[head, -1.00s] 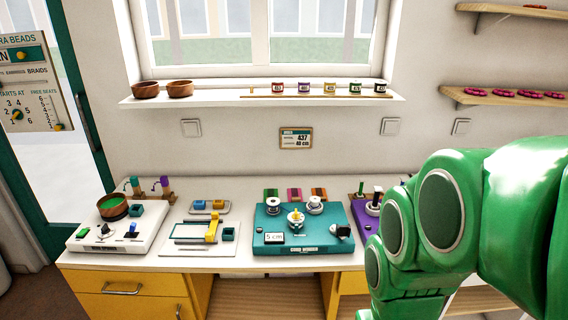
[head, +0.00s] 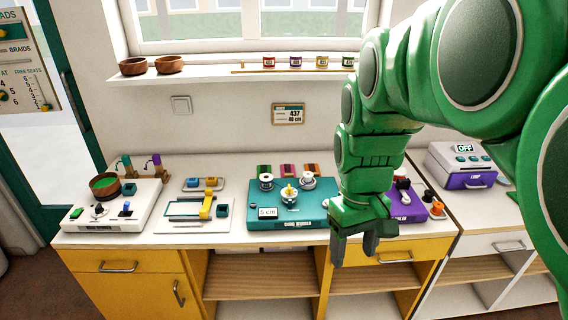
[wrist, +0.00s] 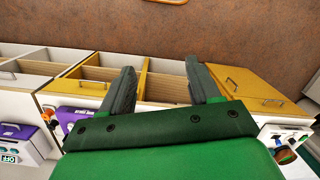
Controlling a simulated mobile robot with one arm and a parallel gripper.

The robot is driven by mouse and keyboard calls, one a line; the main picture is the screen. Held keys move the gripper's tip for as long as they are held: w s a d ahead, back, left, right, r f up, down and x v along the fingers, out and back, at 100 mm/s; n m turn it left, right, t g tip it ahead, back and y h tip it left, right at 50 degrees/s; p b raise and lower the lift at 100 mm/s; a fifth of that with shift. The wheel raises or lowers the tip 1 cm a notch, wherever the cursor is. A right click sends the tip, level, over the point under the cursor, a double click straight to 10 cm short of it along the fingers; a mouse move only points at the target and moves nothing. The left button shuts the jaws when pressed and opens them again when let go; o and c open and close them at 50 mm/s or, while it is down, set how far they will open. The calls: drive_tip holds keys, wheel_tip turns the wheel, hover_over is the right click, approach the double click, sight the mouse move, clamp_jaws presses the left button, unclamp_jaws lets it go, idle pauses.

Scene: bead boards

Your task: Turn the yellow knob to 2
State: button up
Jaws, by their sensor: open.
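A yellow knob (head: 289,191) sits on a round white dial on top of the teal box (head: 262,224) labelled as a winder, with a "5 cm" display. The dial marks are too small to read. A board at the far left edge also has a numbered dial (head: 4,96), cut off by the frame, with a yellow part; its setting is unclear. My gripper (head: 354,250) is open and empty, pointing down in front of the table edge, right of the teal box and apart from it. The wrist view shows its two spread fingers (wrist: 161,80) with nothing between them.
White spools (head: 308,180) stand on the teal box behind the dial. A purple machine (head: 405,212) is partly hidden behind my arm. A yellow-armed tool (head: 207,206) and a white panel (head: 128,215) lie to the left. The window sill (head: 215,74) holds bowls and jars.

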drive_tip(key=w+n, duration=0.3)
drive_tip(key=w, duration=0.8)
drive_tip(key=n+t, duration=0.1)
drive_tip(key=n, duration=1)
hover_over(289, 186)
drive_tip(key=f, duration=1.2)
drive_tip(key=shift+s+d, duration=0.2)
drive_tip(key=shift+s, duration=0.1)
drive_tip(key=shift+w+a+f, duration=0.15)
drive_tip(key=shift+w+f, duration=0.15)
drive_tip(key=shift+f, duration=3.95)
drive_tip(key=shift+c, duration=0.2)
